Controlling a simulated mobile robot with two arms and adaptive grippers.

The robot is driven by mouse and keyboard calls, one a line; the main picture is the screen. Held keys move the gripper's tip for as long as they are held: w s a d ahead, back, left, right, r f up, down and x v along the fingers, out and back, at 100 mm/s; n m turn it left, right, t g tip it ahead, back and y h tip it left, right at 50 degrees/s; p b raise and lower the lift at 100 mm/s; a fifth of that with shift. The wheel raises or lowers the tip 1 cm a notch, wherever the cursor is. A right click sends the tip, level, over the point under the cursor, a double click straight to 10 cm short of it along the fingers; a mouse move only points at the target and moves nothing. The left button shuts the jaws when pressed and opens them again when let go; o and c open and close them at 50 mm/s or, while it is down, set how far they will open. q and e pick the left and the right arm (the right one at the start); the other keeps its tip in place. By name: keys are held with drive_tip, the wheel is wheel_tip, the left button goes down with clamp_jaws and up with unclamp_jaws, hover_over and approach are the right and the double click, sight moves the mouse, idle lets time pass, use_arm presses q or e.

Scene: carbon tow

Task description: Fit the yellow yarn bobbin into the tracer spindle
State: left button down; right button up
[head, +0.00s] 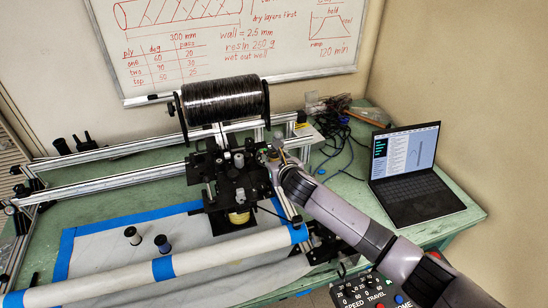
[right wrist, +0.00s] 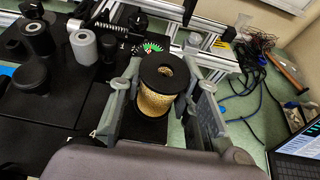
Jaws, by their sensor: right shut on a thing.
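The yellow yarn bobbin (right wrist: 155,104) stands between the two fingers of my right gripper (right wrist: 162,92) in the right wrist view. It has yellow winding and a black top flange with a hole. My right gripper is shut on it. In the head view my right gripper (head: 270,156) is at the right side of the black carriage (head: 226,178), and the held bobbin is too small to make out there. I cannot tell which post is the tracer spindle. The bobbin's lower end is mostly hidden. My left gripper is not in view.
A black tow spool (head: 222,101) sits above the carriage. A laptop (head: 412,172) and loose cables (head: 340,142) are at right. A long white tube (head: 205,262) crosses in front.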

drive_tip(key=shift+f+b, duration=0.45)
drive_tip(key=shift+f, duration=0.35)
drive_tip(key=o, duration=1.2)
drive_tip(key=v, duration=1.2)
drive_tip(key=shift+r, duration=0.1)
